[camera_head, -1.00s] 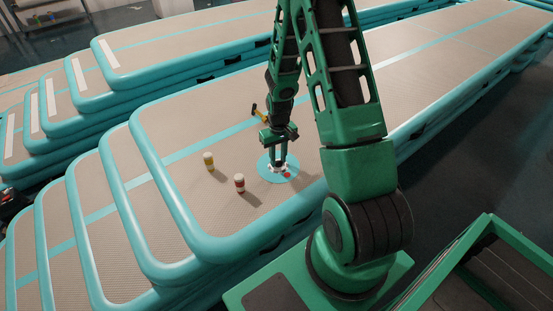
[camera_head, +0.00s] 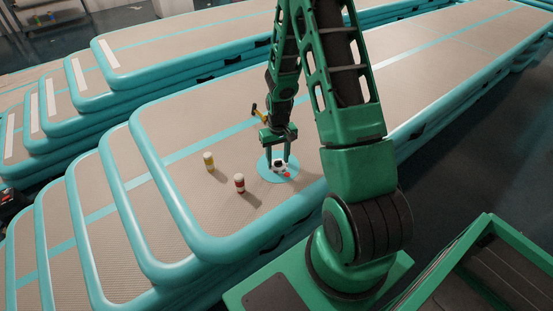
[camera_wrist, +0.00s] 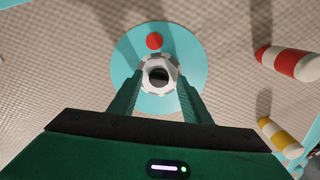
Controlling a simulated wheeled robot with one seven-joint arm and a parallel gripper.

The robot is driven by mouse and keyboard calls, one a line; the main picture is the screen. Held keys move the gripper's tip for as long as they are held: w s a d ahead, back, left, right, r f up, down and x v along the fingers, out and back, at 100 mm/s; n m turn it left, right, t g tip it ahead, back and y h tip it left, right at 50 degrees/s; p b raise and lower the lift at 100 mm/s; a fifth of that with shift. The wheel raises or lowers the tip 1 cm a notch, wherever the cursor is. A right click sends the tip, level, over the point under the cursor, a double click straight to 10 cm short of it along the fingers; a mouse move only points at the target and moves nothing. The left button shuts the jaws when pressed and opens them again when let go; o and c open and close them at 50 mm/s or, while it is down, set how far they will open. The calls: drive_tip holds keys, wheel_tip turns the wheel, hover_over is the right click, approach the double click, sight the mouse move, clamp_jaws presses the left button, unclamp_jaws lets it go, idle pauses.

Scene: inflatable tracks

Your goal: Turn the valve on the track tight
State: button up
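The valve (camera_head: 278,163) is a small white ring-shaped cap with a dark centre. It sits on a round teal patch (camera_head: 265,172) on the beige track, with a small red dot beside it. In the wrist view the valve (camera_wrist: 159,73) lies between and just beyond the fingertips, and the red dot (camera_wrist: 154,41) is above it. My gripper (camera_wrist: 160,88) points down over the patch with its two fingers apart, one at each side of the valve. It also shows in the head view (camera_head: 278,158). I see no clear contact with the valve.
A red-and-white cylinder (camera_head: 239,183) and a yellow-and-white cylinder (camera_head: 209,161) stand on the track (camera_head: 190,122) left of the valve. A hammer-like tool (camera_head: 259,113) with a yellow part lies behind my gripper. The track surface farther left is clear.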

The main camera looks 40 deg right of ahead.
wheel_tip(320, 180, up, 11)
drive_tip(key=shift+f, duration=0.15)
idle(0.5)
drive_tip(key=shift+w, duration=0.1)
idle(0.3)
drive_tip(key=s+d+r+m, duration=0.1)
drive_tip(key=s+r+m, duration=0.1)
drive_tip(key=s+r, duration=1.15)
drive_tip(key=s+a+r, duration=0.1)
drive_tip(key=s+r, duration=0.3)
drive_tip(key=s, duration=0.3)
drive_tip(key=s+a+r+m, duration=0.1)
drive_tip(key=s+r, duration=0.3)
drive_tip(key=s, duration=0.4)
drive_tip(key=shift+s+a+r+m, duration=0.15)
drive_tip(key=shift+a+r+m, duration=0.15)
drive_tip(key=shift+a, duration=0.5)
